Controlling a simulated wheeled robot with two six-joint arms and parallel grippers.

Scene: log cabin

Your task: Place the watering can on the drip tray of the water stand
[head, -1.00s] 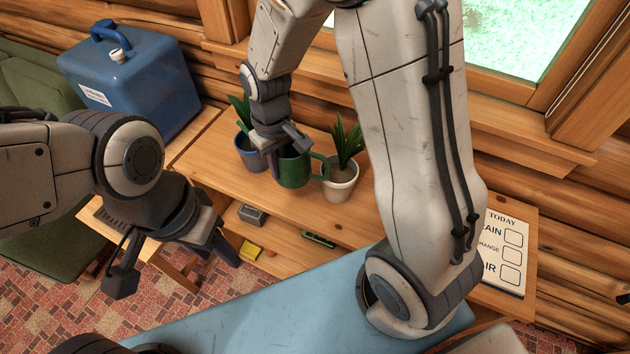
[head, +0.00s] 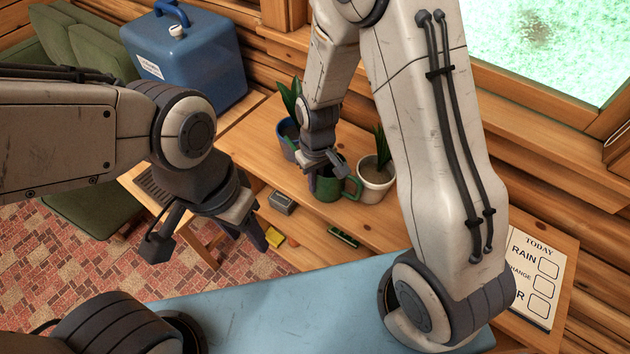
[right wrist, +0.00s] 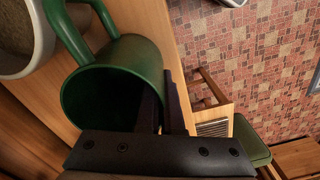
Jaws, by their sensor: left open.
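The green watering can (head: 329,190) is at the plant bench, beside the white pot. In the right wrist view the can (right wrist: 118,75) shows its open top and its handle at the upper left. My right gripper (head: 318,172) has one finger inside the can and one outside, shut on its wall. Whether the can's base touches the bench is hidden. The slatted drip tray (head: 150,187) is on the low wooden stand, in front of the blue water container (head: 190,60); it is empty where visible. My left gripper (head: 262,236) is open and empty, in front of the stand.
A white pot (head: 376,185) and a blue pot (head: 287,140) with plants stand close to the can. A blue surface (head: 290,310) is in front.

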